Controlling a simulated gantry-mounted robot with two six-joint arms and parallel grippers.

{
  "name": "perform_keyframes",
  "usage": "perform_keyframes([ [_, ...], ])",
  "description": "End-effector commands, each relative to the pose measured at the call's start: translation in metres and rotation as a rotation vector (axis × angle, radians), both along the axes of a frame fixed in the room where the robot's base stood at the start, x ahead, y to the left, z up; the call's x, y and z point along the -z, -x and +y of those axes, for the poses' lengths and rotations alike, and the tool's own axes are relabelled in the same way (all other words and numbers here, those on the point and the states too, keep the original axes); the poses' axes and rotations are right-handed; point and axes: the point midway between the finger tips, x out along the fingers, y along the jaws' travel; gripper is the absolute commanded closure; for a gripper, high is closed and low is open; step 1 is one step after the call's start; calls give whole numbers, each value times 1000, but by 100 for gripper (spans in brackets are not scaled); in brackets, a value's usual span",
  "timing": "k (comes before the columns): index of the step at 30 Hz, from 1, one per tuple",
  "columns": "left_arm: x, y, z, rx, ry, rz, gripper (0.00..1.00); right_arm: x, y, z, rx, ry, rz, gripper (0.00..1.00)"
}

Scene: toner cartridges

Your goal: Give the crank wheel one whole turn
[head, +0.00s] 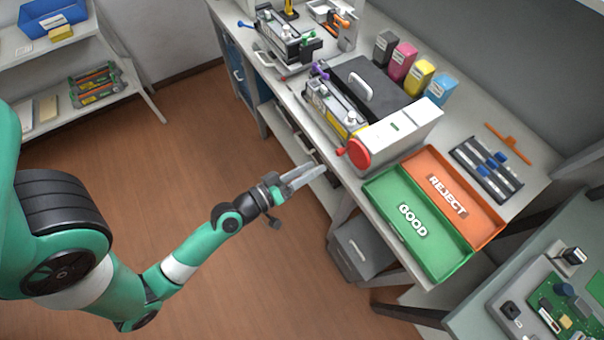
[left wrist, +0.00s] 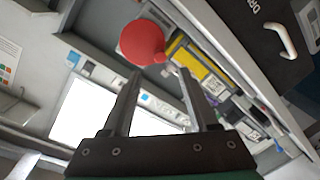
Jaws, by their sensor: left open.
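The crank wheel is a red disc (head: 358,153) on the near end of a white machine (head: 402,124) on the bench. In the left wrist view the red wheel (left wrist: 142,42) shows beyond the fingers, with a small red knob at its lower right edge. My left gripper (head: 318,172) is in front of the bench edge, left of the wheel and apart from it. Its two fingers (left wrist: 158,80) are spread with nothing between them. My right gripper is not in view.
A green GOOD tray (head: 386,204) and an orange REJECT tray (head: 480,228) lie right of the machine. A cartridge (head: 330,105) and a black box with a white handle (head: 372,85) sit behind the wheel. The floor (head: 270,270) below my arm is clear.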

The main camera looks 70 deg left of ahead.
Motion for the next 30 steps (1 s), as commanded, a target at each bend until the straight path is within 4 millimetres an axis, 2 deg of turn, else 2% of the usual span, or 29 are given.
perform_keyframes([
  [1,4,10,-1,-4,1,0,40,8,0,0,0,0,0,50],
  [6,-1,27,-6,-1,-1,-1,40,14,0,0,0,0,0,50],
  [16,-3,29,-7,-1,7,-3,40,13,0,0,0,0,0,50],
  [19,-2,28,-8,-4,103,-22,40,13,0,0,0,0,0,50],
  [20,-2,28,-9,-3,170,-36,40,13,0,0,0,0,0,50],
  [23,7,26,-21,11,565,-97,40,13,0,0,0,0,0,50],
  [26,18,24,-35,12,1140,-167,40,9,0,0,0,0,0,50],
  [27,20,23,-38,4,1382,-199,40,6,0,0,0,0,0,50],
  [30,19,24,-37,-25,1947,-293,40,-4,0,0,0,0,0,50],
])
